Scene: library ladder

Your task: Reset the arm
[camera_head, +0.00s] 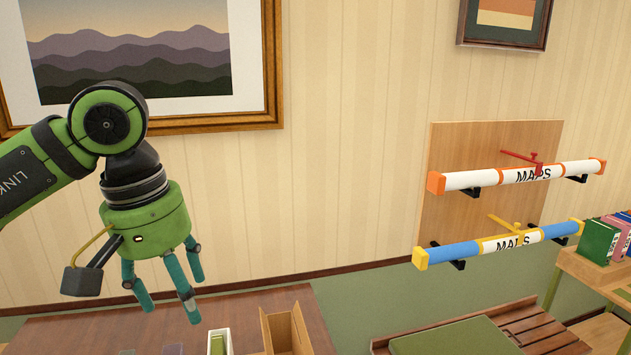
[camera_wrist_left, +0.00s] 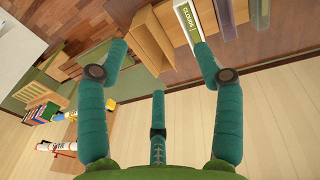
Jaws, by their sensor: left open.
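My left arm comes in from the left in the head view, bent at a green and black elbow. My left gripper (camera_head: 170,291) hangs down, its teal fingers spread and empty, above the dark wooden desk (camera_head: 80,335) and in front of the wall. In the left wrist view the gripper (camera_wrist_left: 160,70) also shows open, with nothing between its fingers. A white box labelled CLOUDS (camera_wrist_left: 186,22) lies beyond the fingertips there, apart from them. My right gripper is in neither view.
An open wooden box (camera_head: 285,330) and a white holder (camera_head: 220,342) stand on the desk. A wooden wall board (camera_head: 470,150) carries a white map tube (camera_head: 480,178) and a blue map tube (camera_head: 460,252). Books (camera_head: 600,240) stand at the far right. The wall between gripper and board is clear.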

